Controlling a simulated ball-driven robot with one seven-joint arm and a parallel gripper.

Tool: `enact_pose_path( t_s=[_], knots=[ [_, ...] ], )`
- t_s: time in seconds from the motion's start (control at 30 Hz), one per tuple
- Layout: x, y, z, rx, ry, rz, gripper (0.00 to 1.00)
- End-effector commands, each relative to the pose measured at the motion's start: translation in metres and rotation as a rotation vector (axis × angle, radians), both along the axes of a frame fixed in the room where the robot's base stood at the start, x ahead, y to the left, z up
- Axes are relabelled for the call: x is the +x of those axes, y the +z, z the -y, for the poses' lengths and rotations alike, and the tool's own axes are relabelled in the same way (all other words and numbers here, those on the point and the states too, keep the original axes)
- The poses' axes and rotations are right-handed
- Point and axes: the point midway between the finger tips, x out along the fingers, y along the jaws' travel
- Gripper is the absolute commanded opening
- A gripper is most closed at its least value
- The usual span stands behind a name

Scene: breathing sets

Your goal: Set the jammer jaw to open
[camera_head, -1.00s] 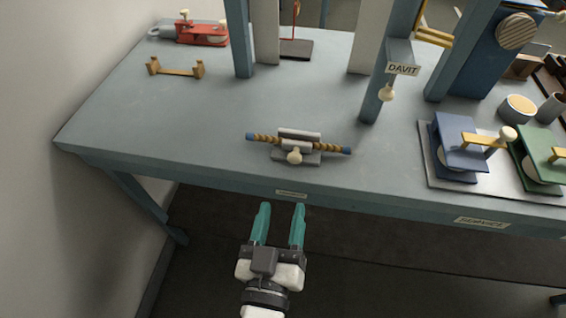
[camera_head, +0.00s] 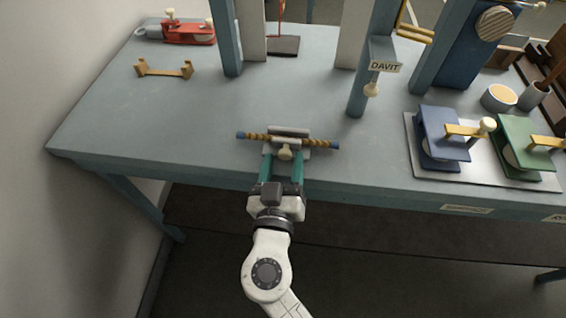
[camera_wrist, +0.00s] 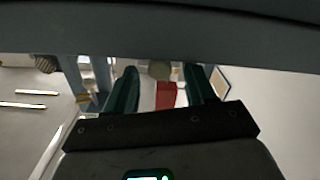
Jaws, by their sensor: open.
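A small grey clamp block (camera_head: 290,132) with a yellow-and-dark rope (camera_head: 322,145) through it sits near the table's front edge; I take it for the jammer. In the wrist view a round pale shape (camera_wrist: 159,69) shows between the fingertips, with a red patch (camera_wrist: 166,95) close by. The jaw's position cannot be read clearly.
The blue-grey table (camera_head: 200,110) is bare around the clamp. A post with a DAVIT sign (camera_head: 385,67) stands behind right. Blue (camera_head: 441,137) and green (camera_head: 522,143) lever devices are at right. A red device (camera_head: 188,33) and brass bracket (camera_head: 164,71) are far left.

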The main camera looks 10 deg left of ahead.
Motion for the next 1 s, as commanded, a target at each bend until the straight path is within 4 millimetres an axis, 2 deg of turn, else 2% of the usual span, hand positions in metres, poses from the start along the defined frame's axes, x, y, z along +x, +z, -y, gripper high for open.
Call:
enact_pose_path(
  t_s=[0.07, 0.57, 1.0],
  knots=[
    [-0.0002, 0.0, 0.0001, 0.0, 0.0, 0.0, 0.49],
    [-0.0005, -0.0001, 0.0, 0.0, 0.0, 0.0, 0.02],
    [-0.0022, -0.0016, 0.0, 0.001, 0.0, 0.0, 0.0]
  ],
)
